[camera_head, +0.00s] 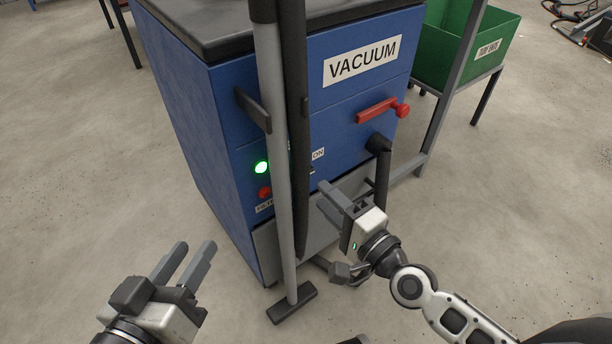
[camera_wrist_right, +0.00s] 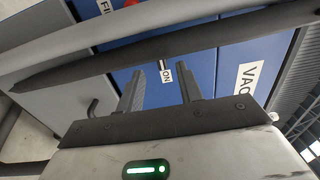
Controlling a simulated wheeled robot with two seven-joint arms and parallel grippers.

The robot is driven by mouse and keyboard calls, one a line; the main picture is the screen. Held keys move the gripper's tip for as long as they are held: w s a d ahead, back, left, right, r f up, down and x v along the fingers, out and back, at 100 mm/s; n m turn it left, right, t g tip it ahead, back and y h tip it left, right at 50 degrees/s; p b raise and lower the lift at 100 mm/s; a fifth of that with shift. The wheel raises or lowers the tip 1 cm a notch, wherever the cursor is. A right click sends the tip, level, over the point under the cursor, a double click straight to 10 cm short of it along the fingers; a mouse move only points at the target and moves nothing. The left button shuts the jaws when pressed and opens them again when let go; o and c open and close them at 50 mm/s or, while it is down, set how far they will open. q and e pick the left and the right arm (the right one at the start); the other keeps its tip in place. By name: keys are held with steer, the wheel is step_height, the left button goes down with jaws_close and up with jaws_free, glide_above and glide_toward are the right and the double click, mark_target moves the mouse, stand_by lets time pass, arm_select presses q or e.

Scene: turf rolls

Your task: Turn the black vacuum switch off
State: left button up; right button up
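The blue vacuum cabinet (camera_head: 340,130) carries a white VACUUM label. A white ON label (camera_head: 318,154) also shows in the right wrist view (camera_wrist_right: 167,76). A small dark piece beside that label in the wrist view may be the black vacuum switch (camera_wrist_right: 161,64); its position is hard to read, and in the head view the pole and tube mostly hide that area. A green lamp (camera_head: 261,167) is lit. My right gripper (camera_head: 322,193) is open and empty, just in front of the panel, with its fingers either side of the ON label in the wrist view. My left gripper (camera_head: 196,246) is open and empty at lower left.
A grey pole (camera_head: 275,200) and a black tube (camera_head: 299,130) stand before the panel. A red handle (camera_head: 378,110) and red button (camera_head: 265,192) are on the cabinet. A green bin (camera_head: 460,50) stands at the back right. Floor at left is clear.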

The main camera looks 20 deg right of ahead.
mark_target(304, 177)
steer(key=x, duration=0.7)
jaws_close()
